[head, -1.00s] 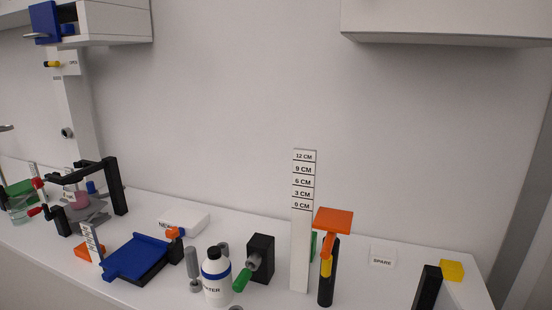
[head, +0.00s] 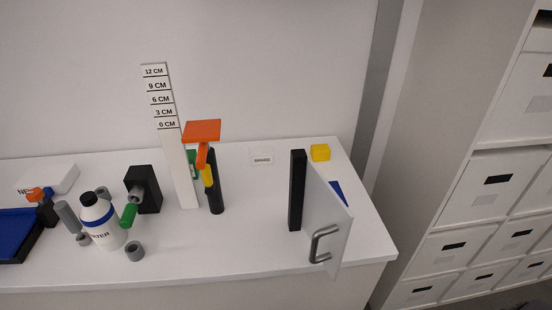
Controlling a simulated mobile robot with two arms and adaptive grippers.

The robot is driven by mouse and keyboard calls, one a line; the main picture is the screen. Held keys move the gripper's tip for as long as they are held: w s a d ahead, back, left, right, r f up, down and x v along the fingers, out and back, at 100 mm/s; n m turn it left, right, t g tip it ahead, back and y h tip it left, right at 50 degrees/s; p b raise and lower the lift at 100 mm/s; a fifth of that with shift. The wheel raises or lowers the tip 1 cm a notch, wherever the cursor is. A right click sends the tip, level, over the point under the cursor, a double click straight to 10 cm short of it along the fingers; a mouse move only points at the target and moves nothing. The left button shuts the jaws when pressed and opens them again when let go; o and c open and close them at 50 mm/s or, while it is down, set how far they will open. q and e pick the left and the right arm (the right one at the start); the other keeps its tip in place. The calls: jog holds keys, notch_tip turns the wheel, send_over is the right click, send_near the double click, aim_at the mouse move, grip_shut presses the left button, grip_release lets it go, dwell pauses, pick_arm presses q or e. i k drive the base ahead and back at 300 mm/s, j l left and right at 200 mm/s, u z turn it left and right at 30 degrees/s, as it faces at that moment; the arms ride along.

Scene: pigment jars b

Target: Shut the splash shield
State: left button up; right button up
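The splash shield (head: 328,215) is a pale, grey-white panel near the right end of the bench in the head view. It is attached along a black upright post (head: 297,190) and stands swung out toward the bench's front edge. A grey metal handle (head: 321,245) sits low on its face, close to the front edge. A blue item (head: 338,190) shows partly behind the panel; the rest of it is hidden. Neither of my grippers shows in the head view.
On the bench (head: 240,245) stand a white water bottle (head: 108,225), a black block (head: 145,190) with a green-ended knob, a centimetre scale (head: 175,140), an orange-topped stand (head: 202,131) and a yellow block (head: 320,152). White drawers (head: 495,185) stand at the right. The front middle is clear.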

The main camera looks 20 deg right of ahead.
aim_at(327, 222)
jog(key=z, duration=1.05)
